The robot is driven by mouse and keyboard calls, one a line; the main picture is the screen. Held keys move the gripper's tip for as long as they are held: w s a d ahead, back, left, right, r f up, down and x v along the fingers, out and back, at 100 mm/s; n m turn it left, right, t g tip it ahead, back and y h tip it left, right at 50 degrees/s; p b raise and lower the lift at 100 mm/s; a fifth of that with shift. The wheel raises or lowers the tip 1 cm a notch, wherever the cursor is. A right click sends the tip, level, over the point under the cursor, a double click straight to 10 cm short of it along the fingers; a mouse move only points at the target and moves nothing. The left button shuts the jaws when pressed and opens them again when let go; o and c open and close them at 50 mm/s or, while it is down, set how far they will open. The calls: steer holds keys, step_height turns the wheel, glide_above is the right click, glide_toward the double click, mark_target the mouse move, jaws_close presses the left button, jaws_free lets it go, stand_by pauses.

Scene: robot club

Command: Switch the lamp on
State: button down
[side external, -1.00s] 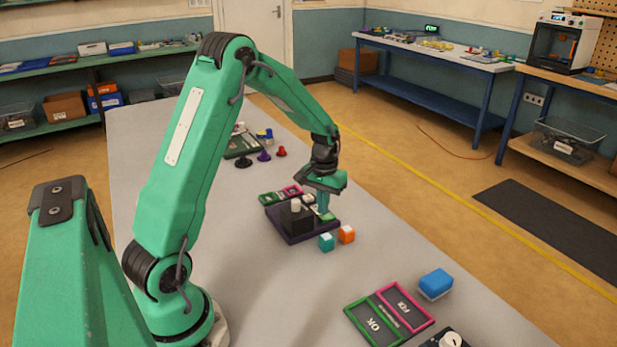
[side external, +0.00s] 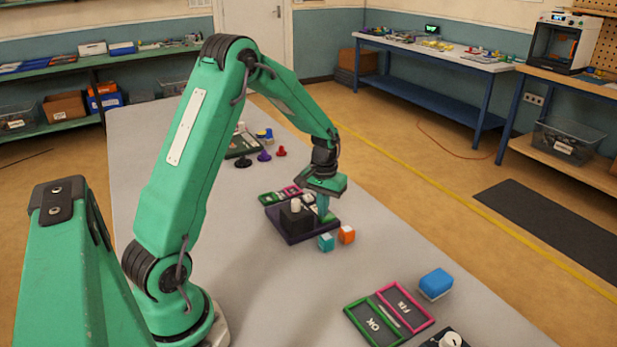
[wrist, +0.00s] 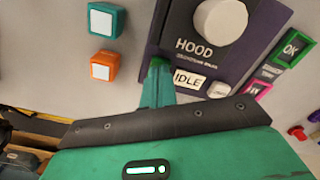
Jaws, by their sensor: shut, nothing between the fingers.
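A dark panel box (side external: 290,236) stands on the table, with a raised white knob (side external: 296,205) on it. In the wrist view the box (wrist: 185,25) is marked HOOD, with a large round white knob (wrist: 221,22) and a white tile reading IDLE (wrist: 188,79) at its edge. My gripper (side external: 323,213) points down at the right side of the box, its fingers shut and empty. In the wrist view its tip (wrist: 158,64) is over the box's edge beside the IDLE tile; I cannot tell whether it touches. I cannot make out a lamp.
A teal block (side external: 326,242) and an orange block (side external: 347,234) stand close in front of the box. Green and pink framed trays (side external: 375,322), a blue block (side external: 436,284) and another knobbed device (side external: 450,340) are nearer. Small pieces (side external: 264,156) stand farther back.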

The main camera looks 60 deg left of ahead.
steer(key=shift+f, duration=0.55)
stand_by(0.4)
steer(key=shift+r, duration=3.55)
steer(key=s+d+r+m+t, duration=0.25)
steer(key=s+d+r, duration=0.35)
steer(key=d+r, duration=0.4)
steer(key=s+d+r+m+t, duration=0.1)
steer(key=s+d+r, duration=0.1)
steer(key=s, duration=0.4)
steer(key=s+d+r+m+t, duration=0.2)
steer(key=s+d, duration=0.3)
steer(key=s, duration=0.2)
steer(key=shift+s+d+r, duration=0.25)
